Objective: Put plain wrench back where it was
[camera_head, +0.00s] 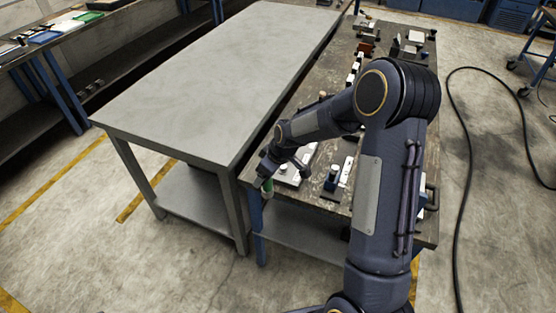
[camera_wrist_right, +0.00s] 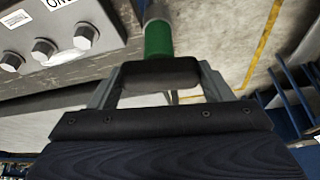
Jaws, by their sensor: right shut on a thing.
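My right gripper (camera_head: 266,172) is at the near left corner of the dark workbench, just past its edge. It is shut on a green-handled thing (camera_wrist_right: 158,38), which also shows in the head view (camera_head: 267,187) hanging below the gripper. A grey metal part shows at one end of the green handle in the wrist view; the rest is hidden or out of frame. I cannot tell whether this is the plain wrench, and I cannot make out a wrench elsewhere. My left gripper is not in view.
A grey box with several knobs (camera_wrist_right: 62,45) sits close by in the wrist view. The dark workbench (camera_head: 308,100) carries several small devices, partly behind my right arm. A bare grey table (camera_head: 215,80) stands to its left, with its top clear.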

